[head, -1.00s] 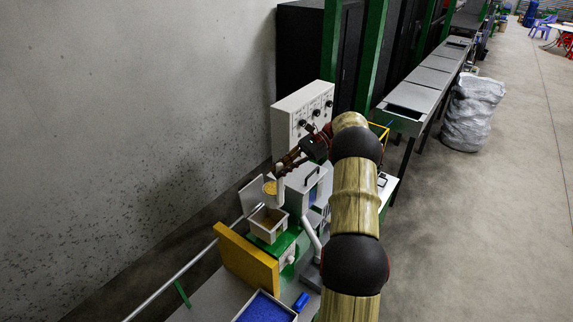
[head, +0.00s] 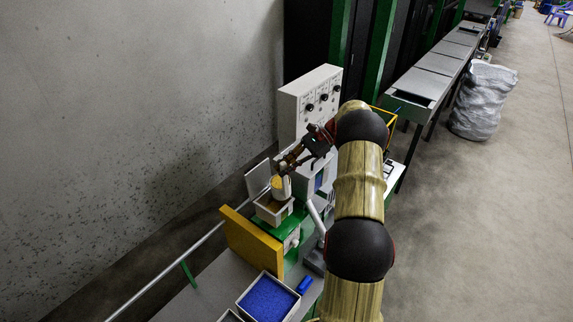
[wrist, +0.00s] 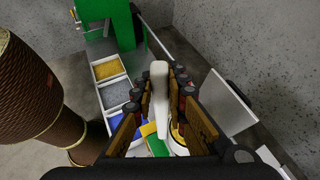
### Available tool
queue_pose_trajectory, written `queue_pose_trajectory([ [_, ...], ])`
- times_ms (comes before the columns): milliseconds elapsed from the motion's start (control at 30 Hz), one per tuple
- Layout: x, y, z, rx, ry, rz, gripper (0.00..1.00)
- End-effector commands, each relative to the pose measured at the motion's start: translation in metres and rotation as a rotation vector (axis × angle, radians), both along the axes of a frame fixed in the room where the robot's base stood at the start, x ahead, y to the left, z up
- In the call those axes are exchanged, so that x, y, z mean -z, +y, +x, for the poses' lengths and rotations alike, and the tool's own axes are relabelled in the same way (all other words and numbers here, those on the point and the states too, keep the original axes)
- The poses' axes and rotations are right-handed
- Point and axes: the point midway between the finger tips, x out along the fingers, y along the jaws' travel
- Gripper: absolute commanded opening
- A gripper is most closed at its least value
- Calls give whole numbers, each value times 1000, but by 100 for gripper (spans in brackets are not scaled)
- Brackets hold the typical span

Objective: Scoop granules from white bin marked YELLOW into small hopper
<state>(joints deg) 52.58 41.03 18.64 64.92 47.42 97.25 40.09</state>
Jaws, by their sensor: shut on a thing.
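My gripper (head: 291,160) is shut on the white handle of a scoop (wrist: 160,88). In the head view the scoop's white cup (head: 281,194) holds yellow granules (head: 277,181) and hangs just above the back part of the small hopper (head: 262,214). The hopper is an open, pale box with brownish-yellow contents, on a green machine. Whether the cup touches its rim I cannot tell. In the wrist view the bin with yellow granules (wrist: 93,72) stands at the far end of a row.
A bin of blue granules (head: 242,299) and a small blue object (head: 304,285) lie in front of the machine. A yellow panel (head: 251,247) stands before the hopper, a pale upright plate (head: 258,180) behind it. A control box (head: 312,100) stands beyond; a wall is at left.

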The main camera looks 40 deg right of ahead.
Motion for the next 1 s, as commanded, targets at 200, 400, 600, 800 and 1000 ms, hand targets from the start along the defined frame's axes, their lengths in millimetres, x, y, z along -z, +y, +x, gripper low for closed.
queue_pose_trajectory([
  [200,4,19,-2,-2,-19,-131,0],
  [400,10,35,-4,-2,-36,-256,0],
  [600,16,52,-7,-2,-55,-383,0],
  [800,31,62,-8,-2,-69,-483,0],
  [1000,42,72,-9,-2,-81,-574,0],
])
